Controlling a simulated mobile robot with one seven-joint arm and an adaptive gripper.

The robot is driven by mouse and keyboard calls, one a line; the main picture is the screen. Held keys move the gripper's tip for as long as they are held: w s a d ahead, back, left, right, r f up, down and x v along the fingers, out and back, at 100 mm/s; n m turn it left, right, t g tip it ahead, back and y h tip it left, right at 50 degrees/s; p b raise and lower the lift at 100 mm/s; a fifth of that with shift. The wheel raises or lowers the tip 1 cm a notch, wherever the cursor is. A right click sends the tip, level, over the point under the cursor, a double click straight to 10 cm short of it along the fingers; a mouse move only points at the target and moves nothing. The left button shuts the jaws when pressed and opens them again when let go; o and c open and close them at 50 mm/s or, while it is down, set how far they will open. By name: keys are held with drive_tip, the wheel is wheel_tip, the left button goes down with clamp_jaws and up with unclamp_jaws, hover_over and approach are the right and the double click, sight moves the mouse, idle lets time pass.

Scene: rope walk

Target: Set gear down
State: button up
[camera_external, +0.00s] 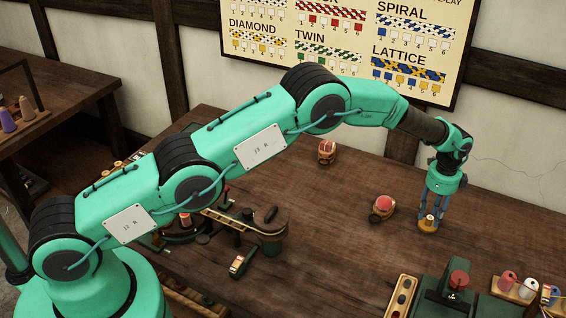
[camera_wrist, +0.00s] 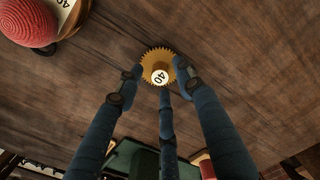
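A brass toothed gear (camera_external: 428,228) with a white label reading 40 is at the right of the table (camera_external: 330,215) in the external view. It also shows in the wrist view (camera_wrist: 150,62), with its hub and label facing the camera. My gripper (camera_external: 431,212) points down, its blue fingers around the gear. In the wrist view my gripper (camera_wrist: 160,75) has fingertips against the gear on both sides, with a third finger below. The gear is at or just above the wood; I cannot tell whether it touches.
A red-topped spool (camera_external: 383,208) stands left of the gear, another (camera_external: 326,151) farther back. A green machine with a red knob (camera_external: 458,280) and a thread-spool rack (camera_external: 518,288) are at the front right. The wood between the gear and the front machine is clear.

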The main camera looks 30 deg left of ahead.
sight(430, 218)
wheel_tip(430, 218, up, 10)
drive_tip(key=shift+p, duration=0.35)
drive_tip(key=shift+r, duration=0.1)
idle(0.5)
